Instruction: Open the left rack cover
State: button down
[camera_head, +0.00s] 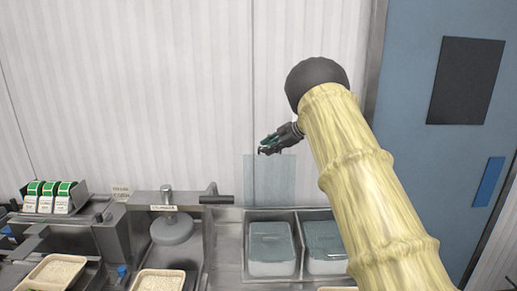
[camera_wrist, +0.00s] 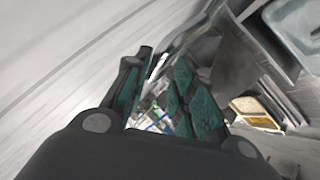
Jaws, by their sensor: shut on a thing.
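A translucent blue-grey panel (camera_head: 270,182), which looks like the left rack cover, stands roughly upright against the pale wall, directly behind the left bin (camera_head: 271,264). My gripper (camera_head: 264,147) is at the panel's top edge and is shut on it. In the wrist view my gripper (camera_wrist: 158,108) shows its dark fingers with green pads; the panel itself is hard to make out between them. The right bin (camera_head: 325,264) stands beside the left one, partly behind my arm. Both bins show teal translucent tops in the head view.
A grey machine with a round press (camera_head: 172,229) and a dark handle (camera_head: 216,199) stands left of the bins. Rice trays (camera_head: 57,271) and green-white cartons (camera_head: 48,198) are farther left. The wall is close behind; a blue door (camera_head: 410,90) is at the right.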

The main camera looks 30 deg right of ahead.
jog(key=shift+f, duration=0.45)
jog(key=c, duration=1.5)
grip_release()
jog(key=shift+c, duration=0.2)
jog(key=shift+w+d+f, duration=0.1)
jog(key=shift+w+d, duration=0.05)
jog(key=shift+w, duration=0.25)
jog(key=shift+s+r, duration=0.15)
jog(key=shift+r, duration=0.15)
jog(key=shift+s+d+r, duration=0.1)
jog(key=shift+d+r, duration=0.05)
jog(key=v, duration=1.1)
jog(key=shift+s+r, duration=0.15)
jog(key=shift+s, duration=0.1)
